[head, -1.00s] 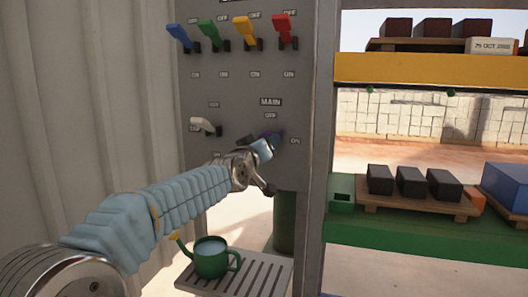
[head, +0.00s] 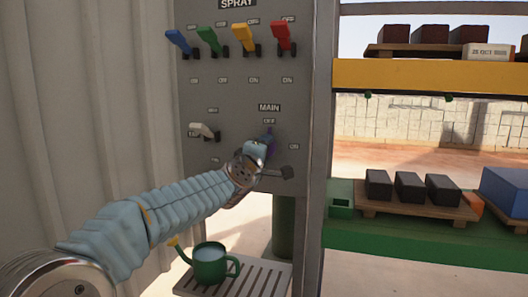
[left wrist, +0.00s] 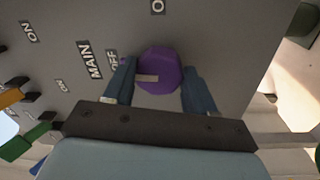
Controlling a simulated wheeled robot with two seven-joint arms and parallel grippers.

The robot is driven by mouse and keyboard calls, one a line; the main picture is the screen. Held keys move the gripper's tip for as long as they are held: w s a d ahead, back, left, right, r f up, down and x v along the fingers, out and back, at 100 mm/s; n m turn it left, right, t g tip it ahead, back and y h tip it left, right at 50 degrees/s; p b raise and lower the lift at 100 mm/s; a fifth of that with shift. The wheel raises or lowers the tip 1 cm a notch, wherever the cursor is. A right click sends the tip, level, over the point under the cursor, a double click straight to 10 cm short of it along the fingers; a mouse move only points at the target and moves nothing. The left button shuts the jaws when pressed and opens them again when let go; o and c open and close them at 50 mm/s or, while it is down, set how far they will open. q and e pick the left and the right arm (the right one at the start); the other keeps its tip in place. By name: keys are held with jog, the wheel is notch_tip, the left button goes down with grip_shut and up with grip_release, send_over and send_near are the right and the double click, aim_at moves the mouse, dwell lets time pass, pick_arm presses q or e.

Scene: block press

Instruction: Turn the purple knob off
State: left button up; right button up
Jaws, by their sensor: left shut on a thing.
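The purple knob (head: 270,138) sits on the grey panel below the MAIN label, with OFF above it and ON to its right. My left gripper (head: 257,148) is at the knob and partly hides it in the head view. In the left wrist view the fingers of my left gripper (left wrist: 160,84) are closed on both sides of the purple knob (left wrist: 160,62). A pale mark on the knob's face points left there, to the side where the OFF label (left wrist: 113,61) is partly hidden by a finger. My right gripper is not in view.
Blue, green, yellow and red levers (head: 283,38) line the panel's top. A white lever (head: 203,130) is left of the knob. A green watering can (head: 210,262) stands on a slatted tray (head: 240,284) below. Shelves with dark blocks (head: 410,187) stand at right.

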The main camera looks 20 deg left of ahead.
pick_arm(q)
jog(key=shift+n, duration=0.6)
jog(key=o, duration=1)
jog(key=shift+o, duration=0.2)
jog(key=shift+s, duration=0.1)
jog(key=s+f, duration=0.1)
jog(key=s, duration=1.2)
jog(key=shift+s+a, duration=0.25)
jog(key=shift+s, duration=0.05)
